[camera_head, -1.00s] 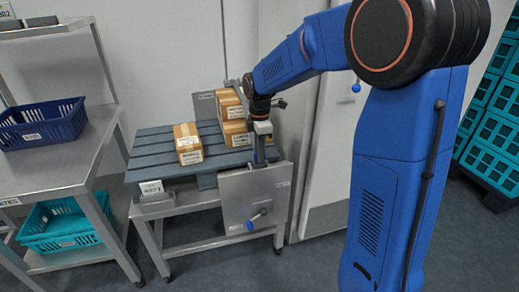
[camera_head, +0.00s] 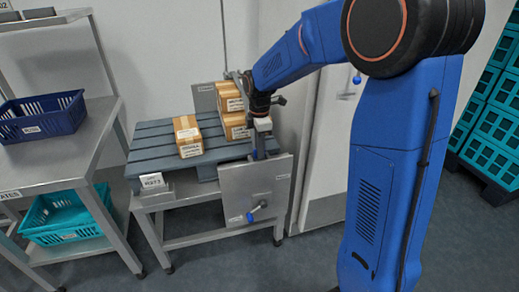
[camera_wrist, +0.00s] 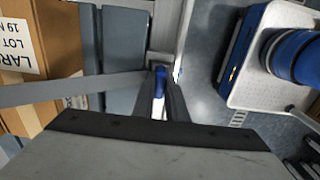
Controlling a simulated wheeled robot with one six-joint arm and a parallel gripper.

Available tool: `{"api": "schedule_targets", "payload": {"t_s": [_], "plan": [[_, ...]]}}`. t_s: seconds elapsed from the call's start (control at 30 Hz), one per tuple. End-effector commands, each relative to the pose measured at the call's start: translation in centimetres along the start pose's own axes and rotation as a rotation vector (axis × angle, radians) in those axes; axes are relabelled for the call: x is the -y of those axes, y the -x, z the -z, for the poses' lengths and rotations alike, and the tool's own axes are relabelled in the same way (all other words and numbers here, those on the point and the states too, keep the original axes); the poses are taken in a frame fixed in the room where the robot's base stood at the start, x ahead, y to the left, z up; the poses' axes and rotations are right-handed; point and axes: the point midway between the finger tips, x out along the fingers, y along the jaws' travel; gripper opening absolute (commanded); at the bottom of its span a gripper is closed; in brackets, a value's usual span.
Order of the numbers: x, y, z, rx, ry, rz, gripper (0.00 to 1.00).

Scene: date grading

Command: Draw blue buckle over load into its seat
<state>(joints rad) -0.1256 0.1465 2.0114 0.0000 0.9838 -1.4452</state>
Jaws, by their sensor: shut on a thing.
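In the wrist view the blue buckle (camera_wrist: 160,76) sits between the fingers of my gripper (camera_wrist: 160,100), which is shut on it. A grey strap (camera_wrist: 75,89) runs from the buckle to the left, in front of a brown carton. The load is several brown cartons (camera_head: 188,136) on a grey slatted deck (camera_head: 158,146). In the head view my gripper (camera_head: 260,148) is at the deck's right edge, beside the cartons. The buckle is too small to make out there. A grey block with a white label (camera_head: 152,182) stands at the deck's front left; I cannot tell whether it is the seat.
A grey panel with a blue-tipped handle (camera_head: 251,216) hangs at the stand's front right. A steel rack (camera_head: 60,166) on the left holds a navy basket (camera_head: 42,122) and a teal basket (camera_head: 62,216). Teal crates (camera_head: 490,125) are stacked at the far right.

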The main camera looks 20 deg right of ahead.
Motion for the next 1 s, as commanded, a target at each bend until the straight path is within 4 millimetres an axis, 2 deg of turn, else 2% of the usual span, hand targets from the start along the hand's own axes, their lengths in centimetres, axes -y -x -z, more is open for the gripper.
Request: {"api": "schedule_targets", "payload": {"t_s": [0.27,0.3,0.4,0.77,0.87,1.0], "plan": [[0.0,-0.1,0.0,0.0,0.0,0.0,0.0],[0.0,-0.1,0.0,0.0,0.0,0.0,0.14],[0.0,-0.1,0.0,0.0,0.0,0.0,0.34],[0.0,0.3,0.0,0.0,0.0,-0.001,0.34],[-0.1,1.2,0.0,0.0,0.0,-0.003,0.34],[-0.1,3.6,0.0,0.0,0.0,-0.003,0.34]]}}
